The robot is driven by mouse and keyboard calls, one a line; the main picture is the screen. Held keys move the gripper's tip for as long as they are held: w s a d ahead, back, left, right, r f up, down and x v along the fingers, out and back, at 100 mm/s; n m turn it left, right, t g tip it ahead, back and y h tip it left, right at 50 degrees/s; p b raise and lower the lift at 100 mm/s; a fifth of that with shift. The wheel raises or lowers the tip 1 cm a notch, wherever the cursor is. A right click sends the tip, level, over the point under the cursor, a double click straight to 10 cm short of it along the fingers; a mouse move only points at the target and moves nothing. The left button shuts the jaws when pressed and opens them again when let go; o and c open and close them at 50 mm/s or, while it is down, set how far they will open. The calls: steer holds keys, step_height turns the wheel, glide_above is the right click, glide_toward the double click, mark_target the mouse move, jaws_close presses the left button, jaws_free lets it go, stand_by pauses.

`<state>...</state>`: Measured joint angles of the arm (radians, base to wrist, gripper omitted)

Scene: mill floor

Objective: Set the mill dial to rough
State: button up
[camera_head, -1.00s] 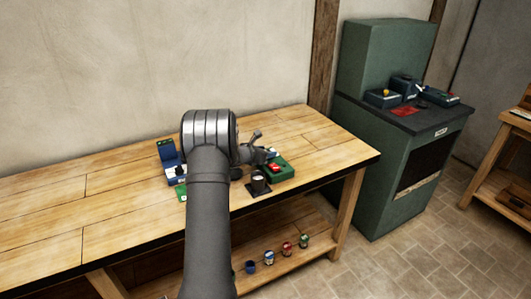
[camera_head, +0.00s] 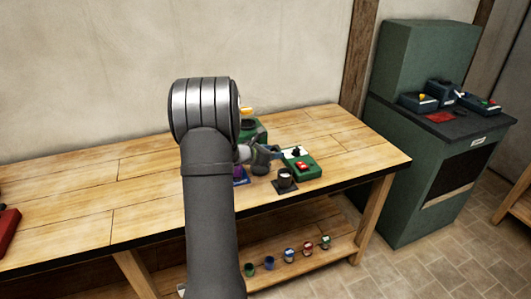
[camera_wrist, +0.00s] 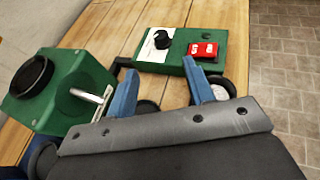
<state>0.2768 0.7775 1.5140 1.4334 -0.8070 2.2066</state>
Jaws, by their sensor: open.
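The black dial knob (camera_wrist: 162,39) sits on a white panel on a green box (camera_wrist: 148,66), beside a red switch (camera_wrist: 206,50). The dial's setting is too small to read. In the head view the same box (camera_head: 309,171) is near the table's right end. Left of it in the wrist view is a green unit (camera_wrist: 60,112) with a black round top and a metal lever (camera_wrist: 87,96); my arm partly hides it in the head view. My gripper (camera_wrist: 160,67) is open and empty, its blue fingers apart just short of the dial box. It also shows in the head view (camera_head: 272,155).
Small tins (camera_head: 290,254) line the lower shelf. A green cabinet (camera_head: 402,190) with small boxes on top stands at right. A red object (camera_head: 8,228) is at the left edge.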

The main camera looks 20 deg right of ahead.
mark_target(296, 149)
steer(key=shift+v, duration=1.7)
steer(key=x, duration=1.7)
steer(key=shift+d+f, duration=0.15)
steer(key=shift+f, duration=0.05)
